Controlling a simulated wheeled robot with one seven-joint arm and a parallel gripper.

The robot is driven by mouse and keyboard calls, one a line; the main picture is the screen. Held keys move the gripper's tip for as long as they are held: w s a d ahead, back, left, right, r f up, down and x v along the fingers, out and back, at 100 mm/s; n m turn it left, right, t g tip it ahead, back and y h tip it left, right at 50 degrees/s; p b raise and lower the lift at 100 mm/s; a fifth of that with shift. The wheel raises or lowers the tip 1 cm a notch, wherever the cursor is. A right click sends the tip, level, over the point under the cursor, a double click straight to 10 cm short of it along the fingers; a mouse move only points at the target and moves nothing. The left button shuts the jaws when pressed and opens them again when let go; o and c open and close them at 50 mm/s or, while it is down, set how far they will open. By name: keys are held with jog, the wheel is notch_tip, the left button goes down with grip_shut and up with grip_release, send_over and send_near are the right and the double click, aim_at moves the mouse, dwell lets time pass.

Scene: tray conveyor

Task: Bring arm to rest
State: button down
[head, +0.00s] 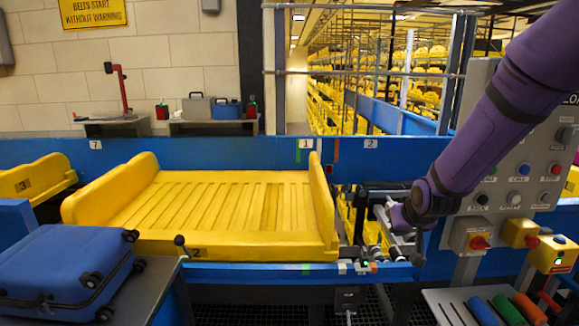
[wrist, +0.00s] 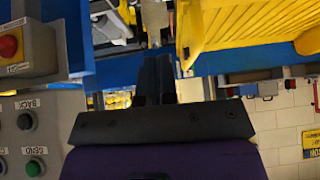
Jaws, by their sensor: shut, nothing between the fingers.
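My purple arm (head: 490,120) reaches in from the upper right of the head view and bends down at its wrist, just right of the yellow tray. My gripper (wrist: 156,62) shows in the wrist view with its dark fingers together and nothing between them. In the head view the fingers are hard to make out against the dark fittings. The yellow tray (head: 225,205), marked 2, lies empty on the blue conveyor, and its edge shows in the wrist view (wrist: 235,30). My gripper looks apart from the tray.
A grey control panel (head: 545,140) with buttons stands close to the right of my wrist, with a red-knobbed box (head: 470,236) below it. A blue suitcase (head: 62,268) lies on a grey table at the front left. Coloured cylinders (head: 505,309) lie at the front right.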

jog(key=d+v, duration=0.1)
jog(key=v, duration=1.1)
jog(key=s+r+g, duration=0.1)
jog(key=s+r, duration=0.4)
jog(key=s, duration=0.7)
jog(key=s+d+r+g, duration=0.1)
jog(key=s+r, duration=0.4)
jog(key=s, duration=0.7)
jog(key=shift+d+h, duration=0.15)
jog(key=shift+h, duration=0.15)
jog(key=c, duration=1.8)
grip_release()
